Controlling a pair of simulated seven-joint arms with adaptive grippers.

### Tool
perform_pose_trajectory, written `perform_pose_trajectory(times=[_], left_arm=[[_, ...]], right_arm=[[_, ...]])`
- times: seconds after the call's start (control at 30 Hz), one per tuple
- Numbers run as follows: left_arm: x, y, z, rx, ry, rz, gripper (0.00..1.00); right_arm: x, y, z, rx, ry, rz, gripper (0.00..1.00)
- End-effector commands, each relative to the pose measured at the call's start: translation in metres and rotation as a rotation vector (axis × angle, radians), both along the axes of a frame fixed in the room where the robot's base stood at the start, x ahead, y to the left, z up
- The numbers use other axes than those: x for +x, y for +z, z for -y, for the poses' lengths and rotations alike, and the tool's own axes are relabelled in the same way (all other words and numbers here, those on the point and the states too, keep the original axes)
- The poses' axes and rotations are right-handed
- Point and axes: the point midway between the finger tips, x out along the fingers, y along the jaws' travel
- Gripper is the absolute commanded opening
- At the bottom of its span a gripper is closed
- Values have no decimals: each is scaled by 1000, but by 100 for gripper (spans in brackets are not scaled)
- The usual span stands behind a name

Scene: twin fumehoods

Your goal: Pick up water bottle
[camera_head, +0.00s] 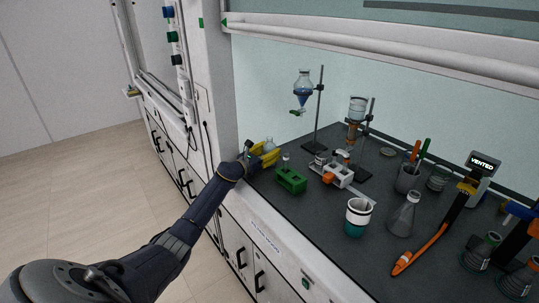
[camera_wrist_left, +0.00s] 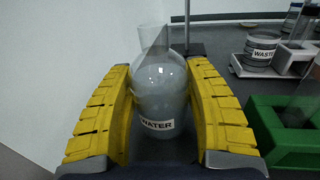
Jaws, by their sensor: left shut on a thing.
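The water bottle (camera_wrist_left: 159,92) is a clear rounded glass bottle with a white label reading WATER. In the left wrist view it stands upright between the yellow fingers of my left gripper (camera_wrist_left: 160,115), which is shut on it. In the head view the left gripper (camera_head: 265,155) is at the left end of the dark bench, and the bottle (camera_head: 269,144) shows only in small part behind the yellow fingers. I cannot tell whether the bottle's base touches the bench. My right gripper is not in view.
A green block (camera_head: 290,180) stands just right of the gripper, also in the left wrist view (camera_wrist_left: 285,130). A stand holds a funnel with blue liquid (camera_head: 303,92). A flask (camera_head: 404,215) and a white-and-teal cup (camera_head: 358,217) stand further right.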

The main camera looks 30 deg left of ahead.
Motion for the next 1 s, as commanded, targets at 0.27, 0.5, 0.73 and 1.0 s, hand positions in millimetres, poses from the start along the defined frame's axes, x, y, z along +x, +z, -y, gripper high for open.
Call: perform_pose_trajectory(times=[0.27,0.5,0.73,1.0], left_arm=[[0,1,0,1,0,2,9],[0,13,-1,5,0,3,9],[0,44,-1,7,0,5,9],[0,87,-1,7,-1,5,9]], right_arm=[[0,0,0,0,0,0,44],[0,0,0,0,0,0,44],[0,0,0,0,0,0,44],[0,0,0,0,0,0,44]])
